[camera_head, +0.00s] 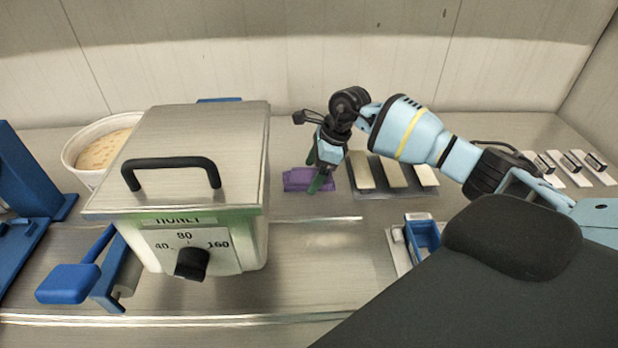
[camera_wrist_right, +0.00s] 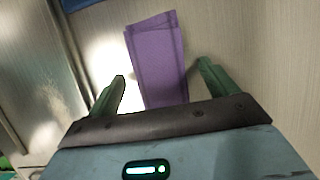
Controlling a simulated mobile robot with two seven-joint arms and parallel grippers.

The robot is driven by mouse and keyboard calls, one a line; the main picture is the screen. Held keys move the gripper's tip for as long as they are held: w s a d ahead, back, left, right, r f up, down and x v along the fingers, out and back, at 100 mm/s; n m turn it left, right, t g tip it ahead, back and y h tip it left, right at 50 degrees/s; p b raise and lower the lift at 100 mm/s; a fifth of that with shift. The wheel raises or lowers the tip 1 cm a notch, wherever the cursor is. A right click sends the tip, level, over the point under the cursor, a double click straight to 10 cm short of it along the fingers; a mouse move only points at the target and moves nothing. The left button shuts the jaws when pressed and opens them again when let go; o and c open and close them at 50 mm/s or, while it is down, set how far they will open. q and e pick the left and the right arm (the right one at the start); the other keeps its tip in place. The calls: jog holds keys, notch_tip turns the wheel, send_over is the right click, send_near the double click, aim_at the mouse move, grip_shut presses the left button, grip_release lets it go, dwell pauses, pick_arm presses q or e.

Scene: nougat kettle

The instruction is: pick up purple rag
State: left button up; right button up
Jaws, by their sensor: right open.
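The purple rag (camera_head: 298,179) lies folded and flat on the steel counter, just right of the kettle, in the head view. My right gripper (camera_head: 318,182) is over the rag, with its green fingertips pointing down and covering part of it. In the right wrist view the rag (camera_wrist_right: 158,60) runs up from between the open green fingers (camera_wrist_right: 161,85). The fingers stand on either side of its lower part, with a gap on each side. I cannot tell how high the fingertips are above the rag. My left gripper is not in view.
The lidded kettle (camera_head: 185,150) with a dial stands left of the rag. A dark tray (camera_head: 400,190) with several pale bars lies close on the right. A white tub (camera_head: 75,150) is behind the kettle. A blue-handled tool (camera_head: 422,232) lies front right.

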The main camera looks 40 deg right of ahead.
jog(key=shift+f, duration=0.2)
jog(key=c, duration=1.1)
jog(key=shift+c, duration=0.3)
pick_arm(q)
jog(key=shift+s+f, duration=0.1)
pick_arm(e)
jog(key=shift+r, duration=0.1)
jog(key=shift+r, duration=0.5)
notch_tip(320, 180, up, 2)
jog(key=shift+r, duration=0.1)
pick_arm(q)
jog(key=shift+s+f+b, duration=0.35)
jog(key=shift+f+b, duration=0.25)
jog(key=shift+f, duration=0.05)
pick_arm(e)
jog(key=s+a, duration=0.2)
jog(key=s, duration=0.3)
jog(key=s+a+r, duration=0.1)
jog(key=s+a, duration=0.1)
jog(key=s, duration=0.3)
jog(key=s+a, duration=0.2)
jog(key=s, duration=0.3)
jog(key=shift+r, duration=0.3)
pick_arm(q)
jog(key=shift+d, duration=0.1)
